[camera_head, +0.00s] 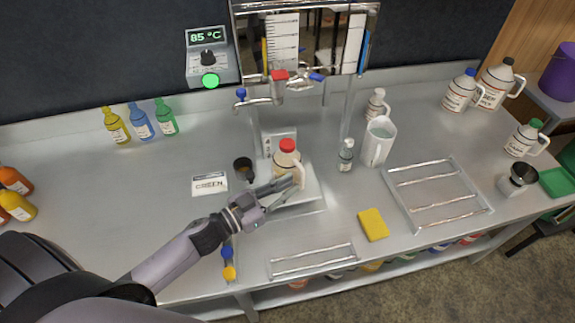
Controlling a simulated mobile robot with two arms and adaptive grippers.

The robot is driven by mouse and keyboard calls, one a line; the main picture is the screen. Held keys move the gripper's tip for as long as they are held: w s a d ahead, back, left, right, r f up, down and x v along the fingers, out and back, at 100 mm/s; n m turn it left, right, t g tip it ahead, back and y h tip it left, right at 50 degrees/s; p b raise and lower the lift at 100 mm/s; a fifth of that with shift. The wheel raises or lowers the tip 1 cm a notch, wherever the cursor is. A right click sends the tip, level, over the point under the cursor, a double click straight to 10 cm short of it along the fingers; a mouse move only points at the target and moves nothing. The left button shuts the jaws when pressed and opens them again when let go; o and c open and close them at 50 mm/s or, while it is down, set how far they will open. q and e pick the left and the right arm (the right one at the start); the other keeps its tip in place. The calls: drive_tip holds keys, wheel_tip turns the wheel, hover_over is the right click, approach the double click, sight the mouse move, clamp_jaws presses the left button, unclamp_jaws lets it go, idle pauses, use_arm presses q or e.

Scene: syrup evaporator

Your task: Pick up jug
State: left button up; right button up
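A small jug (285,166) with a red cap and a pale handle stands upright on a light plate under the taps, at the middle of the steel counter. My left gripper (291,187) reaches in from the lower left, its fingers apart at the jug's handle side. The fingertips overlap the lower handle in the picture; I cannot tell whether they touch it. My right gripper is not in view. Other jugs have a blue cap (460,91), a black cap (494,88) and a green cap (522,139) at the right.
A dark cup (243,168) and a label card (209,184) are left of the jug. A white pitcher (379,142) and a small bottle (346,157) stand right of it. A yellow sponge (373,224) and wire rack (437,193) lie at the right. The left counter is mostly clear.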

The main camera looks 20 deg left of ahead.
sight(302, 189)
use_arm(q)
drive_tip(key=p+x, duration=0.1)
drive_tip(key=x, duration=0.3)
drive_tip(key=shift+w+d+f, duration=0.1)
drive_tip(key=shift+w, duration=0.2)
drive_tip(key=shift+w+d+f, duration=0.1)
drive_tip(key=shift+w+d, duration=0.1)
drive_tip(key=shift+w, duration=0.1)
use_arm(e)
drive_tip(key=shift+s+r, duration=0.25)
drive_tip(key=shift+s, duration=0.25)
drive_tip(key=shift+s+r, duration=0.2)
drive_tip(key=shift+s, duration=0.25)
use_arm(q)
drive_tip(key=shift+s, duration=0.1)
clamp_jaws()
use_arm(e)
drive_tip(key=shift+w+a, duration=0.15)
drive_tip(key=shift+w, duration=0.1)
